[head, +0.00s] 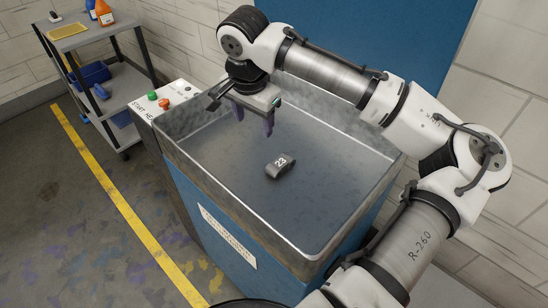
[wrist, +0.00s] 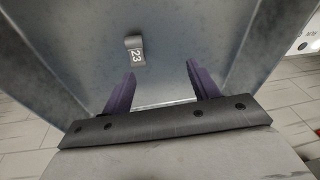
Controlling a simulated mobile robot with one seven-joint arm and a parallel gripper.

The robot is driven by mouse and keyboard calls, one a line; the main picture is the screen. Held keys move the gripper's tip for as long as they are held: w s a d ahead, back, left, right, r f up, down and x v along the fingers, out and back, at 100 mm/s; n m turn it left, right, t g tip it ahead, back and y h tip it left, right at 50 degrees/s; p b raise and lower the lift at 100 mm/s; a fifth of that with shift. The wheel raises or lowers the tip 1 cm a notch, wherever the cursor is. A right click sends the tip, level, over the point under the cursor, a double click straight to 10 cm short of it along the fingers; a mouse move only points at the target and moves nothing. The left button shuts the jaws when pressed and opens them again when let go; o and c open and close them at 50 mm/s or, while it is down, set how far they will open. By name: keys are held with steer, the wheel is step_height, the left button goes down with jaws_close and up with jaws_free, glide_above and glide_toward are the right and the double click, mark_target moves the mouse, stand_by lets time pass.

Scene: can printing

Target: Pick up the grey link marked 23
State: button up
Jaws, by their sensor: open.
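The grey link marked 23 (head: 281,166) lies alone on the floor of the metal bin (head: 325,226). Its white number faces up. It also shows in the wrist view, where the link (wrist: 135,50) sits beyond my fingertips, a little left of the middle between them. My gripper (head: 254,124) has two purple fingers pointing down over the bin, up and left of the link in the head view. In the wrist view my gripper (wrist: 160,80) is open, its fingers wide apart with nothing between them.
The bin's raised rim and walls surround the link. A control panel with a green button (head: 152,96) and a red button (head: 164,103) adjoins the bin's left. A grey cart (head: 82,36) with bottles stands at the back left. The bin floor around the link is clear.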

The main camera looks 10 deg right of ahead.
steer(key=s+d+m+g, duration=0.1)
steer(key=d+m, duration=0.1)
steer(key=d, duration=0.3)
steer(key=h, duration=0.1)
glide_above(281, 162)
steer(key=s, duration=0.1)
steer(key=f, duration=0.9)
steer(key=shift+a, duration=0.25)
steer(key=shift+w+d+f+p, duration=0.15)
steer(key=shift+f+p, duration=0.1)
steer(key=shift+f, duration=0.6)
steer(key=shift+w+a+f+p, duration=0.1)
steer(key=shift+f+p, duration=0.15)
steer(key=shift+f, duration=0.65)
steer(key=shift+w+d+f+p, duration=0.15)
steer(key=shift+f+p, duration=0.1)
steer(key=shift+f, duration=0.6)
steer(key=shift+a, duration=0.1)
steer(key=c, duration=1.2)
steer(key=shift+o, duration=0.2)
steer(key=shift+r, duration=0.1)
